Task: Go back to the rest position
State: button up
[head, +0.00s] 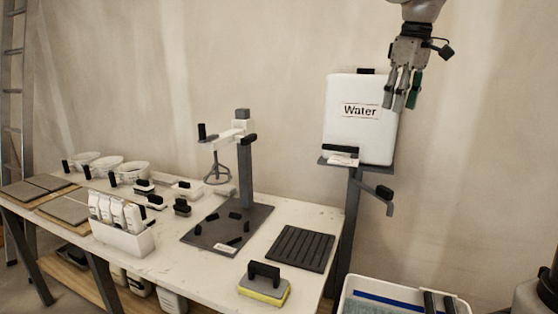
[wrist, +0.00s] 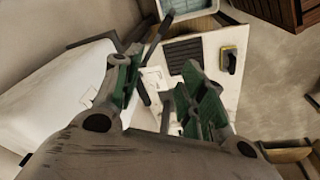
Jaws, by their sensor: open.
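My gripper (head: 402,88) is raised at the upper right in the head view, fingers pointing down, in front of the white water container (head: 345,138). In the wrist view my gripper (wrist: 165,100) shows its green-padded fingers spread apart with nothing held between them. The container stands on a bracket on a dark post and also shows at the left in the wrist view (wrist: 45,110).
The white worktable (head: 165,255) carries a mixing stand (head: 245,170), a black ribbed mat (head: 300,248), a yellow sponge float (head: 264,285), a white caddy (head: 125,238) and several tubs. A basin (head: 400,298) stands at the lower right. A ladder (head: 12,90) leans at the left.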

jog(key=s+d+f+m, duration=0.2)
jog(key=s+f, duration=0.3)
jog(key=s, duration=0.3)
jog(key=s+d+f+m+t, duration=0.1)
jog(key=s+d+f+m, duration=0.1)
jog(key=s+f, duration=0.4)
jog(key=s+d+f+m+t, duration=0.1)
jog(key=s+d+f+m, duration=0.2)
jog(key=s, duration=0.9)
notch_tip(320, 180, down, 2)
jog(key=shift+f, duration=0.25)
